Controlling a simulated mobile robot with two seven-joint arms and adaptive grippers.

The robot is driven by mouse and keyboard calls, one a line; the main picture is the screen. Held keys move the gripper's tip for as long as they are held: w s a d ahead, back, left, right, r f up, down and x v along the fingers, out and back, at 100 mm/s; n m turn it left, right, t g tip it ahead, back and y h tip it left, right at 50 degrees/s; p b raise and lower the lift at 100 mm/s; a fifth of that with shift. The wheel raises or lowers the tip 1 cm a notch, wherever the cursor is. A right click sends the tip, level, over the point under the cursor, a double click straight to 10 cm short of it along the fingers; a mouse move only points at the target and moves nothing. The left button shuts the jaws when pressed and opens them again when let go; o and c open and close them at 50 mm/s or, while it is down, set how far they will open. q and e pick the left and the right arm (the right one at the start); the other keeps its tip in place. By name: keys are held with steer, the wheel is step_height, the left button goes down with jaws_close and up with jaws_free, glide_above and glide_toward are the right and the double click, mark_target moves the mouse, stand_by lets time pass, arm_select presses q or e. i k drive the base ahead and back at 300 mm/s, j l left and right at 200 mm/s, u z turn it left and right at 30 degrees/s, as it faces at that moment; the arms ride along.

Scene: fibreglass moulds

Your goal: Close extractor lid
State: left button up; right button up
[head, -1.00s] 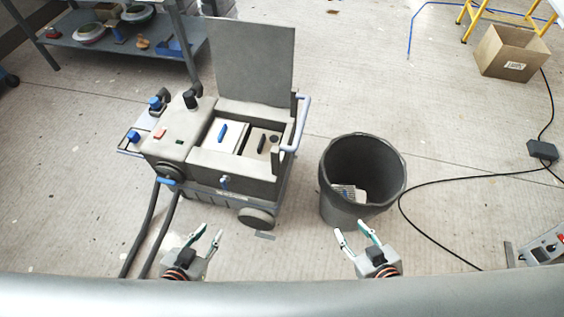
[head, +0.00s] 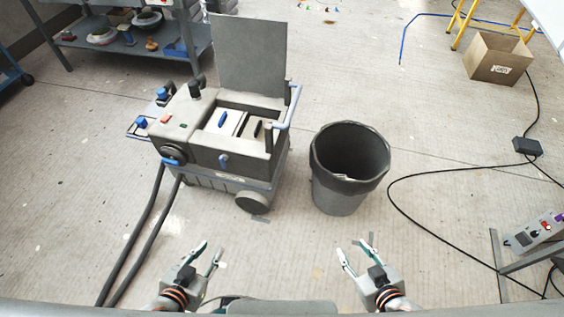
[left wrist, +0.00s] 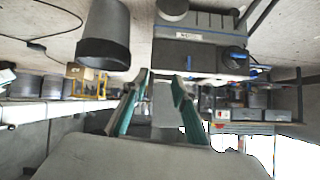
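The grey extractor (head: 225,135) stands on the floor left of centre in the head view. Its flat grey lid (head: 250,55) stands upright, open, at the back of the box. The open compartment shows a white part with blue and black handles. The extractor also shows upside down in the left wrist view (left wrist: 195,42). My left gripper (head: 212,252) is open and empty, in front of the extractor and apart from it. My right gripper (head: 355,248) is open and empty, below the bin in the picture.
A dark bin (head: 348,165) stands right of the extractor. Two hoses (head: 135,240) run from the extractor's left front. A cable (head: 410,183) lies on the floor at the right. A cardboard box (head: 497,58) is at the back right, a shelf (head: 130,42) at the back left. Floor between is clear.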

mark_target(251, 53)
steer(key=k, duration=0.1)
steer(key=j+z, duration=0.1)
steer(key=z, duration=0.75)
steer(key=j+z, duration=0.85)
steer(key=k+j+z, duration=0.15)
steer(key=j, duration=0.15)
steer(key=j+z, duration=0.1)
steer(key=j, duration=0.25)
steer(key=k+j+z, duration=0.15)
steer(key=j, duration=0.15)
steer(key=k+j, duration=0.1)
steer(key=j, duration=0.2)
steer(key=k+j, duration=0.15)
steer(key=j, duration=0.15)
steer(key=k+j+z, duration=0.1)
steer(key=j, duration=0.25)
